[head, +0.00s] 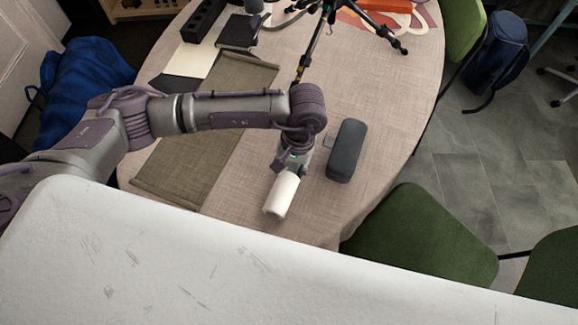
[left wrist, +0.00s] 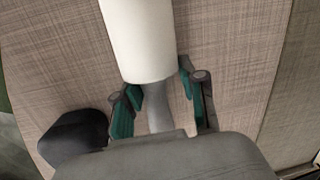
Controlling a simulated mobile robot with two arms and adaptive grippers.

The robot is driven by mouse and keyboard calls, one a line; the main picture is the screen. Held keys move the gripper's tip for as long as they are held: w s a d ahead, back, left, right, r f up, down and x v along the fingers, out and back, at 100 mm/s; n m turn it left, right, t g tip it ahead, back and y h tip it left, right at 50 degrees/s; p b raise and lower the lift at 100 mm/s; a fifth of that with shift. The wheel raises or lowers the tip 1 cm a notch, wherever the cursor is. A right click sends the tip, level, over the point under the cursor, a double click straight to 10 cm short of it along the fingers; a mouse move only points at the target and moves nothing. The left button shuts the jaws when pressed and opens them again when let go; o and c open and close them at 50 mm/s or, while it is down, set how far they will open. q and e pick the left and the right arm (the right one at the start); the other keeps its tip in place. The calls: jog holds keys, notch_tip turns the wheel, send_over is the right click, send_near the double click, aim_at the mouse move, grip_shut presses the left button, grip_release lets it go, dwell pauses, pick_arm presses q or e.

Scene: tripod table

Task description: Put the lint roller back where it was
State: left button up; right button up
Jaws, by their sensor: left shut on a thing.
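The lint roller has a white cylinder (head: 281,196) and a grey handle (left wrist: 157,108). My left gripper (left wrist: 156,100) is shut on the handle, with its green-padded fingers on either side. In the head view the left gripper (head: 292,162) is over the front part of the round table (head: 385,125), and the white cylinder points toward the table's near edge. I cannot tell whether the roller touches the tablecloth. My right gripper is not in view.
A dark grey case (head: 346,150) lies just right of the left gripper. An olive runner (head: 190,160) lies to the left. A tripod (head: 325,25) stands at the back. Green chairs (head: 425,235) stand by the right side. Tablecloth between case and right edge is clear.

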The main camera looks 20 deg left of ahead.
aim_at(296, 167)
pick_arm(q)
jog(key=shift+f, duration=0.1)
jog(key=o, duration=1.2)
jog(key=shift+r, duration=0.2)
notch_tip(296, 167, up, 12)
jog(key=w+d+b, duration=0.1)
jog(key=b, duration=0.1)
jog(key=shift+w+d, duration=0.15)
jog(key=shift+d, duration=0.1)
jog(key=shift+f, duration=0.1)
